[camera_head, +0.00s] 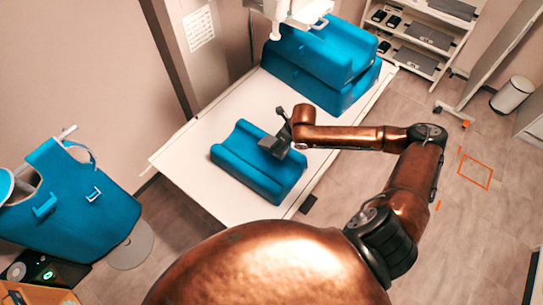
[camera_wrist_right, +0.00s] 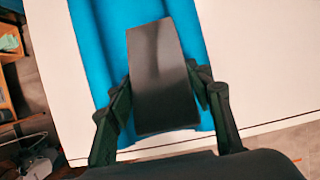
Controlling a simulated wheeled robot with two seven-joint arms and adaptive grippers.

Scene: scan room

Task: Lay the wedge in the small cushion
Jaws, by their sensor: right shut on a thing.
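The small cushion (camera_head: 240,163) is a blue block with a trough along its top, lying on the white table. The wedge (camera_head: 269,146) is a small dark grey piece at the trough of the small cushion. My right gripper (camera_head: 283,128) is shut on it. In the right wrist view the wedge (camera_wrist_right: 160,80) sits between the two fingers, with the blue small cushion (camera_wrist_right: 95,50) behind and below it. I cannot tell whether the wedge touches the cushion. My left gripper is not in view.
A larger blue cushion stack (camera_head: 318,65) stands at the back of the white table (camera_head: 185,155), under a white machine head (camera_head: 300,12). A blue apron (camera_head: 85,205) hangs at the left. A shelf rack (camera_head: 412,38) and a bin (camera_head: 512,94) stand at the back right.

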